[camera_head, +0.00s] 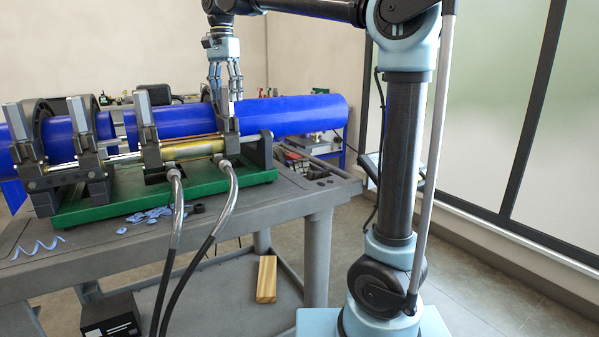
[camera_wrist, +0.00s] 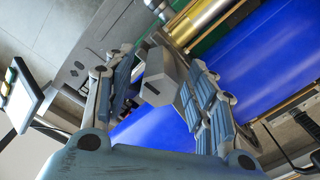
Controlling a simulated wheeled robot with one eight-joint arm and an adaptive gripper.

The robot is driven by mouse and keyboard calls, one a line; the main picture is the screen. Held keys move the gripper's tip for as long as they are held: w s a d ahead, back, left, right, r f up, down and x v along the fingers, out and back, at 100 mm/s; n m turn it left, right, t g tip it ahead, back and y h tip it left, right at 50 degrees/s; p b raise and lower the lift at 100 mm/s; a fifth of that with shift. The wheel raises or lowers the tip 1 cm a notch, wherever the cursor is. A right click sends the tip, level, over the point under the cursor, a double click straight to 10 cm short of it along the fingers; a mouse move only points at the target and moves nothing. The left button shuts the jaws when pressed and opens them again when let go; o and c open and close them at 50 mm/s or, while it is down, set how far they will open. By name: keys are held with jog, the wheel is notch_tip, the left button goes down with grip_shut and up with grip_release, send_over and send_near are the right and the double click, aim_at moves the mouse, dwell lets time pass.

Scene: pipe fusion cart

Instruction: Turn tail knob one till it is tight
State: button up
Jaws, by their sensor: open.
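Tail knob one looks to be the grey, angular knob with a dark slot (camera_wrist: 160,84) in the wrist view, at the top of the rightmost clamp (camera_head: 229,126). My gripper (camera_head: 226,92) points down over that clamp in the head view. In the wrist view my gripper (camera_wrist: 152,62) is open, with one ribbed finger on each side of the knob. The right finger appears close to the knob; I cannot tell whether it touches. In the head view the fingers largely hide the knob. The blue pipe (camera_head: 295,114) passes through the clamp.
More clamps with upright grey knobs (camera_head: 147,115) stand to the left along the blue pipe. The green base (camera_head: 120,200) rests on the grey cart (camera_head: 290,197). Two hoses (camera_head: 213,235) hang from the cart's front. Blue shavings (camera_head: 150,215) lie before the base.

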jog(key=c, duration=1.1)
jog(key=shift+m, duration=1.5)
jog(key=shift+c, duration=0.2)
jog(key=shift+m, duration=0.6)
jog(key=o, duration=2.3)
jog(key=shift+r, duration=3)
